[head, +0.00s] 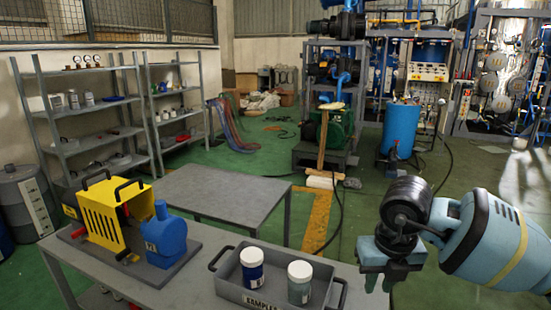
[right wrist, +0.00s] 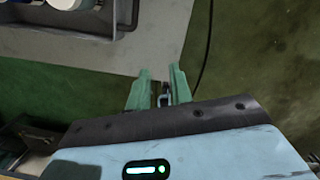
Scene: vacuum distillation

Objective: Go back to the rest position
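My right gripper (head: 379,281) is at the lower right of the head view, beside the right end of the grey table and pointing down. In the right wrist view its two green fingers (right wrist: 161,72) stand apart with nothing between them, so it is open and empty. Table edge and green floor show beyond the fingertips. My left gripper is not in view.
A grey tray (head: 228,291) on the near table (head: 203,271) holds a blue jar (head: 252,272) and a pale jar (head: 299,289). A second table (head: 221,193) is bare.

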